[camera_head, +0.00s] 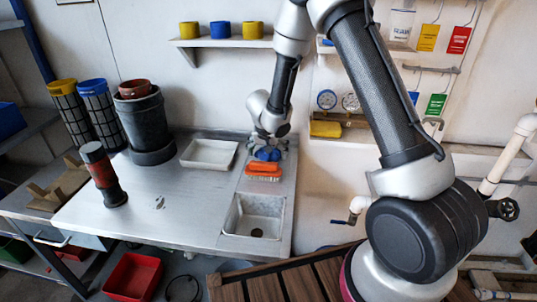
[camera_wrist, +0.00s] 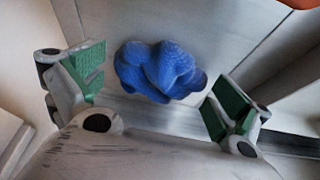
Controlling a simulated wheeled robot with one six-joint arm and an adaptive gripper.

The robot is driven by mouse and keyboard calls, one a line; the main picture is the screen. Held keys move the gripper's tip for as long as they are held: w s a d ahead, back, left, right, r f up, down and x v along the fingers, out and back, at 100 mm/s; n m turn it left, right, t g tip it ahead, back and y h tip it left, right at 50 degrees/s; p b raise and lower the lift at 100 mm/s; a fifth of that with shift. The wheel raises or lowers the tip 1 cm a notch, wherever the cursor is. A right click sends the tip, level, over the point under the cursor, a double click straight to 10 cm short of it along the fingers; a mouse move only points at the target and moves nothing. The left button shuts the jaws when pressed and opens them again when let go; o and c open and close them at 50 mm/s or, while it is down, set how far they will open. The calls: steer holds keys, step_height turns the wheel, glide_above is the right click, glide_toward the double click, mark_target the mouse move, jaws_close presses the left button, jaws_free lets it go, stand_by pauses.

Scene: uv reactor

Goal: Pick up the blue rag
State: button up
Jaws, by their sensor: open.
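The blue rag (camera_wrist: 160,72) is a crumpled bundle on the metal counter. In the wrist view it lies between and just beyond the two green-padded fingers of my gripper (camera_wrist: 158,92), with a gap on both sides. In the head view the rag (camera_head: 268,154) shows at the back of the counter, under my wrist. My gripper (camera_head: 270,140) is open and empty, pointing down over it. In the head view the fingers are small and partly lost against the arm and rag.
An orange brush (camera_head: 263,170) lies just in front of the rag. A sink basin (camera_head: 255,217) is further forward. A white tray (camera_head: 209,153) sits to the left. A dark pot (camera_head: 145,125) and a red-and-black cylinder (camera_head: 104,175) stand further left. A wall shelf (camera_head: 222,42) hangs above.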

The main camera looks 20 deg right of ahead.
steer(key=shift+f, duration=0.1)
steer(key=shift+c, duration=0.4)
steer(key=c, duration=0.8)
steer(key=shift+c, duration=0.2)
step_height(320, 180, up, 10)
steer(key=shift+r, duration=0.1)
steer(key=o, duration=0.4)
steer(key=shift+d, duration=0.1)
steer(key=c, duration=0.3)
